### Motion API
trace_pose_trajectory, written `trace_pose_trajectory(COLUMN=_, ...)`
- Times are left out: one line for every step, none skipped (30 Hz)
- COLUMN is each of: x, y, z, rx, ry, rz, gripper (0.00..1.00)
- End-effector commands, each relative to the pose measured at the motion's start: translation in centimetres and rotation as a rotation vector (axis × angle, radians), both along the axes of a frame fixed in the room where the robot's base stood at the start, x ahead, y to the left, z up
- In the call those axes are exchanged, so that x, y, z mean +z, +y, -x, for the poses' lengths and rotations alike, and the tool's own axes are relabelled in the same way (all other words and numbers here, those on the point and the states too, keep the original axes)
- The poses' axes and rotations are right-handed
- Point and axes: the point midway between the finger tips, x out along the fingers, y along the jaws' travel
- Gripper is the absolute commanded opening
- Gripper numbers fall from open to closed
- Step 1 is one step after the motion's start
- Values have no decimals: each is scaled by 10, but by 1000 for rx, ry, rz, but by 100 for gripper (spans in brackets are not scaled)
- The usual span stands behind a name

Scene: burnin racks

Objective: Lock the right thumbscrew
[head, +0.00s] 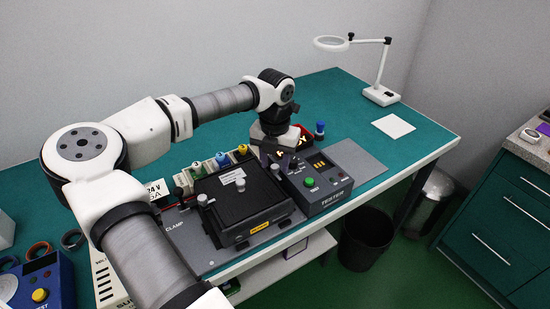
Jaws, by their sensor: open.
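A black module (238,212) sits on a grey plate in the middle of the bench, with a yellow label on its front. The right thumbscrew (276,171) shows as a small grey knob at the module's right side. A similar left thumbscrew (202,199) stands at its left side. My gripper (277,160) points down close to the right thumbscrew, its fingers open. From this angle I cannot tell whether the fingers are around the thumbscrew or just behind it, nor whether they touch it. Whether the thumbscrew is locked cannot be seen.
A tester box (318,180) with a green button stands right of the module.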

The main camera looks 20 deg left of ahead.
Motion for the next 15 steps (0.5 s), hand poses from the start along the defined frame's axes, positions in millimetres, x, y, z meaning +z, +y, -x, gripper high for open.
trace_pose_trajectory(x=-2, y=0, z=0, rx=0, ry=0, rz=1, gripper=41)
trace_pose_trajectory(x=-3, y=0, z=0, rx=0, ry=0, rz=1, gripper=41)
trace_pose_trajectory(x=-3, y=0, z=0, rx=0, ry=0, rz=1, gripper=41)
trace_pose_trajectory(x=-3, y=0, z=0, rx=0, ry=0, rz=1, gripper=41)
trace_pose_trajectory(x=-4, y=0, z=0, rx=0, ry=0, rz=1, gripper=41)
trace_pose_trajectory(x=-4, y=0, z=0, rx=0, ry=0, rz=1, gripper=41)
trace_pose_trajectory(x=-3, y=0, z=0, rx=0, ry=0, rz=1, gripper=41)
trace_pose_trajectory(x=-3, y=0, z=0, rx=0, ry=0, rz=1, gripper=41)
trace_pose_trajectory(x=-3, y=0, z=0, rx=0, ry=0, rz=1, gripper=41)
trace_pose_trajectory(x=-3, y=0, z=0, rx=0, ry=0, rz=1, gripper=37)
trace_pose_trajectory(x=-3, y=0, z=0, rx=0, ry=0, rz=1, gripper=33)
trace_pose_trajectory(x=-3, y=0, z=0, rx=0, ry=0, rz=1, gripper=28)
trace_pose_trajectory(x=-3, y=0, z=0, rx=0, ry=0, rz=1, gripper=24)
trace_pose_trajectory(x=-3, y=0, z=0, rx=0, ry=0, rz=1, gripper=20)
trace_pose_trajectory(x=-3, y=0, z=0, rx=0, ry=0, rz=1, gripper=15)
